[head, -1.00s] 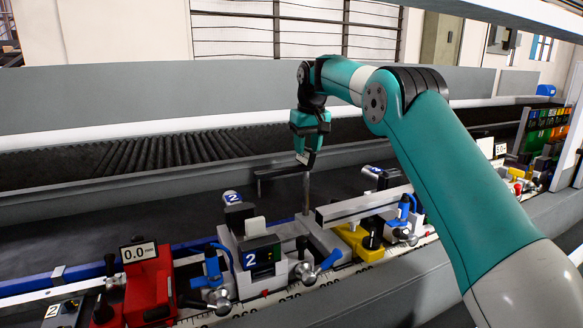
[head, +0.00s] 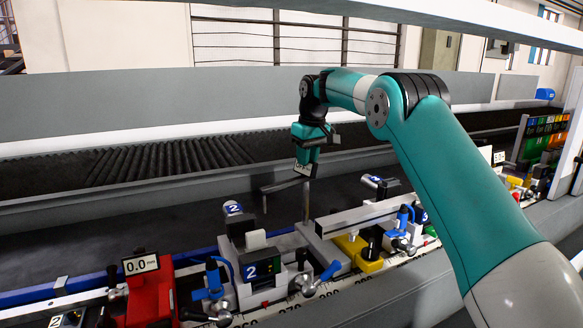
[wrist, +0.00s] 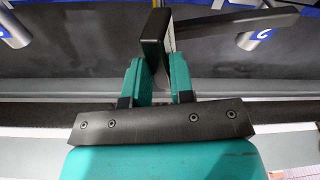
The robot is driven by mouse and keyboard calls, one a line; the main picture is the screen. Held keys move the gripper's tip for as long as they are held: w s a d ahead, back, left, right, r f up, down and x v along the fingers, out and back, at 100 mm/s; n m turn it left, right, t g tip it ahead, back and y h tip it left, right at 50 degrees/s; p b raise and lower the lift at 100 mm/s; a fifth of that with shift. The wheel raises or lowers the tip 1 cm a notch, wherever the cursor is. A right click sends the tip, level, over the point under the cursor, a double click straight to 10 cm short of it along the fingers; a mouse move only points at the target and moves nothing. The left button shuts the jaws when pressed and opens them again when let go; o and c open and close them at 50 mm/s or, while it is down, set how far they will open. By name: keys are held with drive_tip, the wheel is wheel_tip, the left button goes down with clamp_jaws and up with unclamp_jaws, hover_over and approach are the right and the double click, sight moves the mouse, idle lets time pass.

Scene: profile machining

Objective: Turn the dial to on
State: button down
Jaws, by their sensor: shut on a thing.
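My gripper (head: 304,171) points down above the dark bed of the machine. In the wrist view its green fingers (wrist: 160,75) are closed on a dark angled piece (wrist: 153,38). This piece has a pale side face and a dark bar running off to the right. In the head view the dark bar (head: 284,185) runs left from the fingertips, with a short leg down at its end. A thin upright rod (head: 306,205) shows just below the gripper; I cannot tell whether they touch. I cannot make out a dial or its on marking.
A grey fixture with a "2" plate (head: 263,268) and blue levers stands in front. A red unit (head: 150,297) with a 0.0 display is at left. A long grey bar (head: 365,214) and a yellow block (head: 361,256) are at right. Rollers (head: 170,160) lie behind.

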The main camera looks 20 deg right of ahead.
drive_tip(key=shift+n+p, duration=0.55)
drive_tip(key=shift+n, duration=0.45)
drive_tip(key=shift+r+n+p, duration=0.15)
drive_tip(key=shift+n+p, duration=0.45)
drive_tip(key=shift+n+y+p, duration=0.4)
drive_tip(key=shift+n+p, duration=0.35)
drive_tip(key=shift+n, duration=0.35)
drive_tip(key=shift+f+n+g, duration=0.2)
drive_tip(key=shift+n+g, duration=0.1)
drive_tip(key=shift+n, duration=0.3)
drive_tip(key=shift+p, duration=0.35)
